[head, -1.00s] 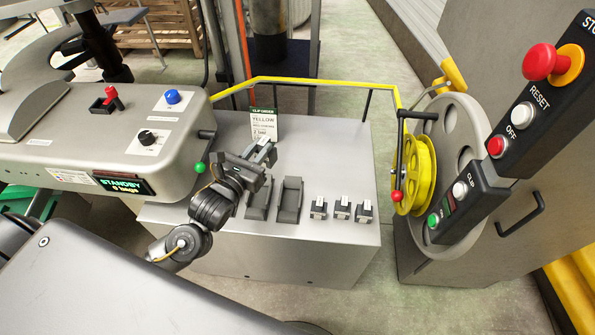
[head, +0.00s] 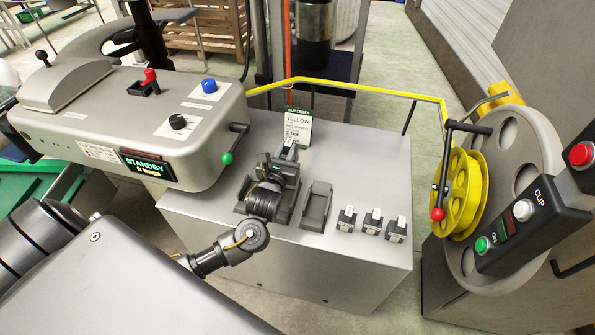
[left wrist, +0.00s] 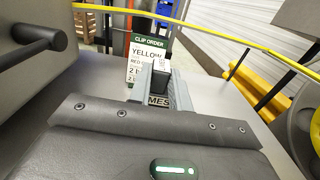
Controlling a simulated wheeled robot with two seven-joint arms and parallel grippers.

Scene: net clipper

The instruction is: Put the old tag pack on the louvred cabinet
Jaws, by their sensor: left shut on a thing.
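My left gripper (head: 288,150) is over the back left of the grey cabinet top, just in front of the clip order card (head: 298,127). In the left wrist view, its fingers (left wrist: 150,88) are shut on a small dark pack with a pale top (left wrist: 161,66). My right gripper is out of view.
An empty dark holder (head: 316,205) and several small dark packs with white labels (head: 372,222) stand right of my arm. A yellow rail (head: 370,90) runs behind; a yellow reel (head: 462,195) stands right.

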